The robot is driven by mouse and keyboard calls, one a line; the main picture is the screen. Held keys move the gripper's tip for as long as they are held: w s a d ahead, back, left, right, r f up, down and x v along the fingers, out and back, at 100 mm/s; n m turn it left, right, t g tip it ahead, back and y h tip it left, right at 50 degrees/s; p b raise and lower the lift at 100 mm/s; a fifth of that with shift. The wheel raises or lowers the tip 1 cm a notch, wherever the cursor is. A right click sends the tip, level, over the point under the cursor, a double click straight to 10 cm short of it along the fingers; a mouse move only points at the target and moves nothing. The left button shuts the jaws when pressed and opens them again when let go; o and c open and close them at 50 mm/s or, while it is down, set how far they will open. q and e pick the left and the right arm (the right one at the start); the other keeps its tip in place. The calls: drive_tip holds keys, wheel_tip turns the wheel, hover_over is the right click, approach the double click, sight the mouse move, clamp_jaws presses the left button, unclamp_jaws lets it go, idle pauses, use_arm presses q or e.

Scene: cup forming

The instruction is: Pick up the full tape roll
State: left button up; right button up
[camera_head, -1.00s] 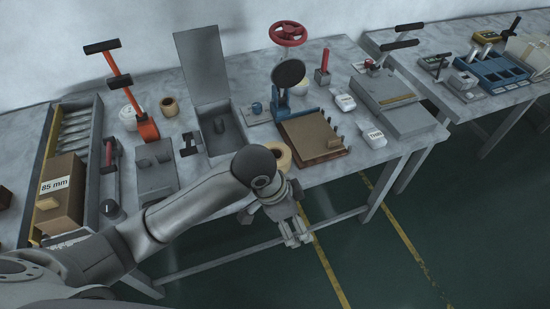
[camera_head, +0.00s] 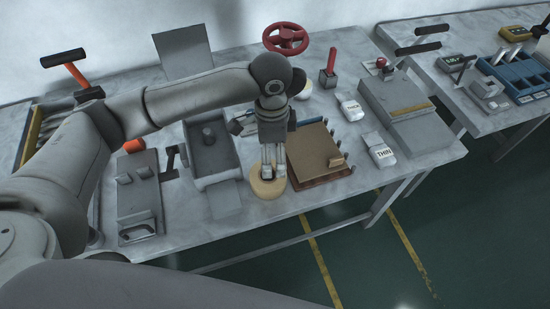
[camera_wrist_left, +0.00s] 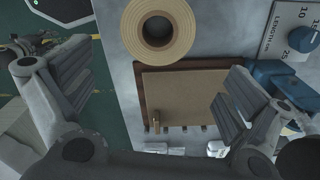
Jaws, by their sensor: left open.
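The full tape roll (camera_head: 268,188), a cream ring with a dark core, lies flat on the bench near its front edge. My left gripper (camera_head: 272,178) points down over it, its fingers covering part of the roll. In the left wrist view the whole roll (camera_wrist_left: 160,30) shows at the top centre. There my left gripper (camera_wrist_left: 157,65) is open, with its fingers wide apart and nothing between them. The roll looks apart from both fingers. My right gripper is not in view.
A brown board (camera_head: 315,152) with pegs stands close right of the roll. A grey open box (camera_head: 211,165) is to its left. White packets (camera_head: 381,152) and a grey press (camera_head: 405,110) lie further right. The bench's front edge is close to the roll.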

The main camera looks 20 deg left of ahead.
use_arm(q)
drive_tip(key=f, duration=0.4)
drive_tip(key=shift+s+a+f, duration=0.1)
drive_tip(key=shift+s+f, duration=0.2)
drive_tip(key=shift+f, duration=0.25)
drive_tip(key=f, duration=0.2)
drive_tip(key=f+p, duration=0.1)
drive_tip(key=f, duration=0.2)
drive_tip(key=shift+s+a+p, duration=0.2)
drive_tip(key=shift+p, duration=0.1)
drive_tip(key=shift+f, duration=0.1)
drive_tip(key=c, duration=0.7)
drive_tip(key=shift+c, duration=1.3)
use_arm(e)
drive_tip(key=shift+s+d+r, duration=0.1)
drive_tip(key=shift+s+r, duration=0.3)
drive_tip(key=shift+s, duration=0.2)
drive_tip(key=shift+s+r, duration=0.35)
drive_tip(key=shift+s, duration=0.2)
